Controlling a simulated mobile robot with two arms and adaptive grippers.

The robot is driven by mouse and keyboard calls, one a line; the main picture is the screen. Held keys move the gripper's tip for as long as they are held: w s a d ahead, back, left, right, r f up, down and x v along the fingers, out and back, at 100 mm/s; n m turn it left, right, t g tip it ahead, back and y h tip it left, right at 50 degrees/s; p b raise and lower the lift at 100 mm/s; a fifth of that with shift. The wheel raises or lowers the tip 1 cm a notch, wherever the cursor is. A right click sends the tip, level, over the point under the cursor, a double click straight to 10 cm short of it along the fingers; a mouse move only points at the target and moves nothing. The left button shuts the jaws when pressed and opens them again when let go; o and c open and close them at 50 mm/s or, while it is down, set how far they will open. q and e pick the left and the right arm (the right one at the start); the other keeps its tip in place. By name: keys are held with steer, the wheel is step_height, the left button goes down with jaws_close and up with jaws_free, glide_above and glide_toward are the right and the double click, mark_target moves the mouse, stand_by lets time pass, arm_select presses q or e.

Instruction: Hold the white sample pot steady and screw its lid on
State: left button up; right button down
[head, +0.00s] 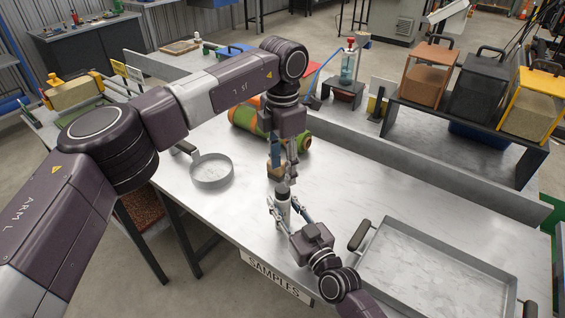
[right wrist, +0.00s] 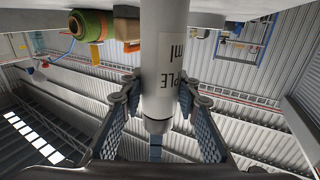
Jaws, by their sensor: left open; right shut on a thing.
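The white sample pot (head: 283,212) stands upright near the front edge of the metal bench, between the fingers of my right gripper (head: 284,205). In the right wrist view the pot (right wrist: 160,65) shows dark lettering, upside down, and the right fingers (right wrist: 156,95) press on it from both sides. My left gripper (head: 284,163) is open, pointing down, just above the pot's top. A dark grey piece (head: 283,188) shows at the pot's top; I cannot tell whether it is the lid or the open mouth. No separate lid shows clearly.
A round grey pan (head: 211,171) lies to the left. A large grey tray (head: 440,275) fills the bench's right front. A green and orange roll (head: 247,117) lies behind my left gripper. The bench's middle right is clear.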

mark_target(282, 188)
arm_select(q)
steer(key=n, duration=0.2)
steer(key=r+n, duration=0.1)
steer(key=n, duration=0.2)
steer(key=shift+r, duration=0.2)
steer(key=shift+f, duration=4.05)
steer(key=c, duration=1.2)
steer(key=o, duration=1.3)
steer(key=shift+o, duration=0.2)
step_height(282, 188, up, 12)
